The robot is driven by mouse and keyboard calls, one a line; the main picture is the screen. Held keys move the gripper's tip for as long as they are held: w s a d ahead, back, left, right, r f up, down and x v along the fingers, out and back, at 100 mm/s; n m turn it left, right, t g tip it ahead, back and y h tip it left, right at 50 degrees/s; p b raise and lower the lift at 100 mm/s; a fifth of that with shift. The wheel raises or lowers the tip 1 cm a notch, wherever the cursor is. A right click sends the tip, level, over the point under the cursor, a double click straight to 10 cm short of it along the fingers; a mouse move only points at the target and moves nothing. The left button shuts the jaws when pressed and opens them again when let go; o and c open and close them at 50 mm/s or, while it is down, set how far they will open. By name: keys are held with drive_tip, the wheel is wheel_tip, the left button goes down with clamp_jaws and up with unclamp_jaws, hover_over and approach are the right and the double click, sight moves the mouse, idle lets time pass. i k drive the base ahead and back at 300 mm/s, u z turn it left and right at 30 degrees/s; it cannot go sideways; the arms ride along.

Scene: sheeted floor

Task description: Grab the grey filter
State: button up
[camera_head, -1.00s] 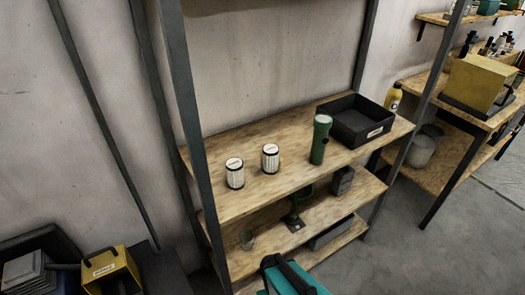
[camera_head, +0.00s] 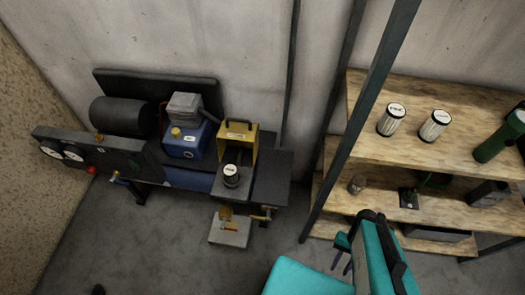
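A dark grey cylindrical filter (camera_head: 231,176) with a pale label on top stands upright on the front ledge of the machine, just below a yellow box. Two white filters with dark rims, a left one (camera_head: 391,119) and a right one (camera_head: 434,125), stand on the upper shelf board at the right. Teal and black parts of my own arm show at the bottom right of centre, apart from all the filters. I cannot make out my gripper's fingertips.
The machine (camera_head: 95,155) carries a blue and grey unit (camera_head: 185,135), a yellow box (camera_head: 238,145) and gauges. A shelf post (camera_head: 362,115) stands between machine and shelf. Grey floor (camera_head: 150,250) is clear in front.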

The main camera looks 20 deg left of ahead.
sight(231, 172)
drive_tip(key=u, duration=4.6)
drive_tip(key=i, duration=0.1)
drive_tip(key=z, duration=2.85)
drive_tip(key=k, duration=0.95)
drive_tip(key=z, duration=0.15)
drive_tip(key=i, duration=0.65)
drive_tip(key=u, duration=0.05)
